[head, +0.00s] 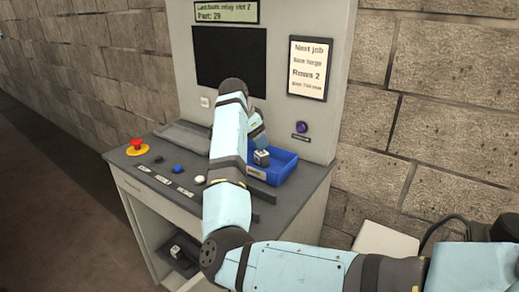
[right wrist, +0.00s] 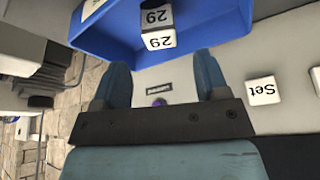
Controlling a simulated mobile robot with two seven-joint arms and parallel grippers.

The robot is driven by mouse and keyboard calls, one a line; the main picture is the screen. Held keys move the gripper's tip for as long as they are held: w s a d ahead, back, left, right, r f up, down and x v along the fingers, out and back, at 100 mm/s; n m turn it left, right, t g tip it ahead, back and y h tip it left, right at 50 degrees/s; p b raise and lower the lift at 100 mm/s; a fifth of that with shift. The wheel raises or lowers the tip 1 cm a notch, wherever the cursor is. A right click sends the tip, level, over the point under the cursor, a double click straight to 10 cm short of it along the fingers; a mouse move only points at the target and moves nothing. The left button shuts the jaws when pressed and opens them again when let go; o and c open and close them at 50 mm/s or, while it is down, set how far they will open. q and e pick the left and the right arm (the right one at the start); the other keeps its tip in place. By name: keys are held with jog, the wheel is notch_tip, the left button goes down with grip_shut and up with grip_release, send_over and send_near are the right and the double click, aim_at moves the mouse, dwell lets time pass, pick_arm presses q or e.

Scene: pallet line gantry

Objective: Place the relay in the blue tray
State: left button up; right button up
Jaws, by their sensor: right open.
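The relay (head: 262,157) is a small pale cube with a dark top, seen against the left part of the blue tray (head: 284,166) on the console. In the right wrist view the relay (right wrist: 157,41) shows the number 29 on two faces and lies within the outline of the blue tray (right wrist: 200,32). My right gripper (head: 259,136) is just above and behind the relay. In the right wrist view my gripper (right wrist: 160,72) has its fingers wide apart with nothing between them. My forearm hides the tray's left end. My left gripper is not in view.
The console (head: 140,178) has a red stop button (head: 136,146), several small labelled buttons and a dark screen (head: 230,62). A similar small cube (head: 176,251) sits on a dark holder in the lower shelf. A brick wall stands behind the console.

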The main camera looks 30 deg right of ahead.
jog(key=shift+v, duration=2.7)
